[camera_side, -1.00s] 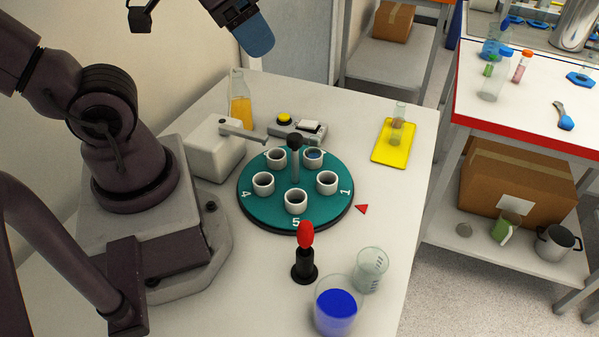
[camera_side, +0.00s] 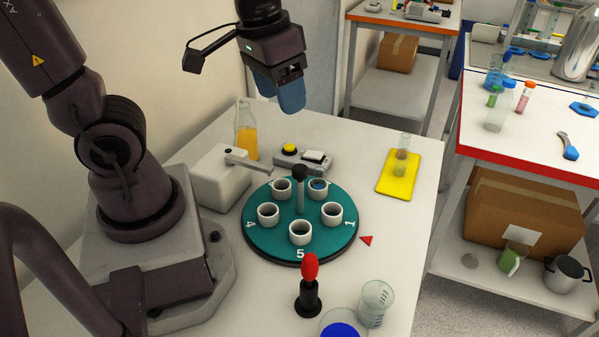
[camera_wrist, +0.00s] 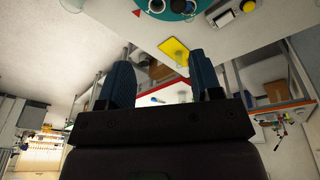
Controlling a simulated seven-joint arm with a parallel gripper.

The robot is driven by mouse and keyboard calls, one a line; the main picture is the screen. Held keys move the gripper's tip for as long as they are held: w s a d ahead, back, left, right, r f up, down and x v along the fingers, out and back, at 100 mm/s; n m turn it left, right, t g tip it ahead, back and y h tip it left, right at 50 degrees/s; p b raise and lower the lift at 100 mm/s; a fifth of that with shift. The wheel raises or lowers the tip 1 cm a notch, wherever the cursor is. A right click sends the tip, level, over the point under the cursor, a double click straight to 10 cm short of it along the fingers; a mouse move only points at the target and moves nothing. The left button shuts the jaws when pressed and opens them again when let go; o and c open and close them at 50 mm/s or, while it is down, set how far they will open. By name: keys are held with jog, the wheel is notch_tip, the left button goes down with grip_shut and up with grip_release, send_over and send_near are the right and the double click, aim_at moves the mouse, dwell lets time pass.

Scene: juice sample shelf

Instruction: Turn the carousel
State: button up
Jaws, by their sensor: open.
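The carousel (camera_side: 275,240) is a round teal disc on the white table, with several white cups on it and a dark-topped knob (camera_side: 299,175) on a post at its middle. The numbers 4, 5 and 1 show along its near edge. A red pointer (camera_side: 367,240) lies on the table at its right. The carousel's edge also shows at the top of the wrist view (camera_wrist: 152,15). My gripper (camera_side: 290,104) is high above the table, behind and above the carousel, with nothing touching it. In the wrist view its two blue fingers stand apart and empty.
A white box with an arm (camera_side: 218,178) stands at the carousel's left. A yellow-filled bottle (camera_side: 246,140) and a button panel (camera_side: 302,159) are behind it. A red-topped black stand (camera_side: 309,290) and clear beakers (camera_side: 375,303) are in front. A yellow tray (camera_side: 397,176) with a vial lies right.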

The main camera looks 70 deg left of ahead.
aim_at(300, 167)
jog(key=w+a+f+n, duration=0.1)
jog(key=f+n, duration=0.1)
jog(key=f, duration=0.4)
jog(key=w+a+f+n+g, duration=0.1)
jog(key=w+f+n, duration=0.1)
jog(key=f, duration=0.4)
jog(key=w+a+f+n+g, duration=0.1)
jog(key=f+n, duration=0.3)
jog(key=f, duration=0.2)
jog(key=shift+w+a, duration=0.1)
jog(key=shift+w, duration=0.1)
grip_shut()
